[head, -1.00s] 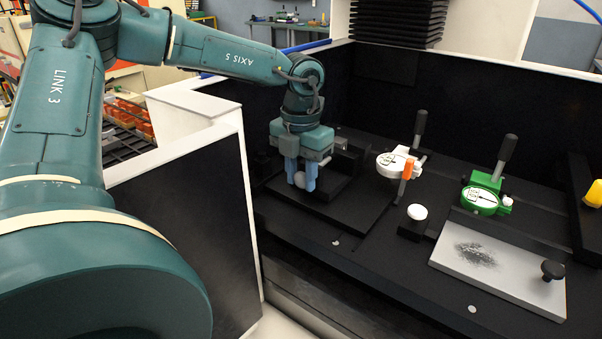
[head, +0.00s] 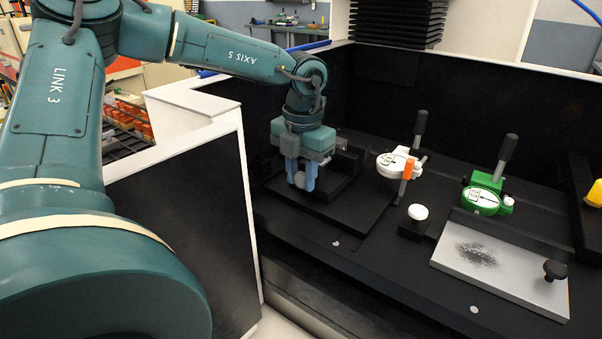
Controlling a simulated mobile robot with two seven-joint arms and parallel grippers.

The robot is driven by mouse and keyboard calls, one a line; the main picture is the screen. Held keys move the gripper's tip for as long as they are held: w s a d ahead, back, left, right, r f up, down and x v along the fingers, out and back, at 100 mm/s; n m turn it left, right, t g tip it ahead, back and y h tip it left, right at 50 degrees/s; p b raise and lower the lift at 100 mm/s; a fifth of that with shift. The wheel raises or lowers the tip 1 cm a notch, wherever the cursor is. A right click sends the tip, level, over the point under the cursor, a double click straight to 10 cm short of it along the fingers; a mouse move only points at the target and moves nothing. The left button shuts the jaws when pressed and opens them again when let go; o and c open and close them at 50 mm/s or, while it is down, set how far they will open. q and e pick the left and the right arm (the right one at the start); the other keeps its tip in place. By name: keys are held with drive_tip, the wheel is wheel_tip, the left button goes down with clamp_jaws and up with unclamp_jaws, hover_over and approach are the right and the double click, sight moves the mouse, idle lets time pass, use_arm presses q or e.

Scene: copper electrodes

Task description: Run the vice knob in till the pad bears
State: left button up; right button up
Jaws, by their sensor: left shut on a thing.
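My left gripper (head: 301,179) points down at the left side of the black bed, with its blue fingers shut on a small pale grey round knob (head: 300,180). The knob is at the front of a dark vice (head: 345,163). The gripper body and wrist hide much of the vice. I cannot make out the vice pad or tell whether it touches anything. My right gripper is not in view.
Right of the vice are a white dial gauge (head: 399,165) with an orange-tipped post, a white round knob (head: 418,212), a green dial gauge (head: 482,200) and a grey plate (head: 490,262) with dark powder. A white-topped wall (head: 190,150) edges the left.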

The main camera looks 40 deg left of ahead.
sight(303, 174)
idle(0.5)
use_arm(q)
drive_tip(key=o, duration=1)
drive_tip(key=r, duration=1.3)
drive_tip(key=shift+d+r, duration=0.1)
drive_tip(key=shift+d, duration=0.1)
drive_tip(key=f, duration=0.8)
drive_tip(key=f+p, duration=0.1)
drive_tip(key=f, duration=0.3)
drive_tip(key=shift+w+a+f, duration=0.2)
drive_tip(key=shift+a, duration=0.05)
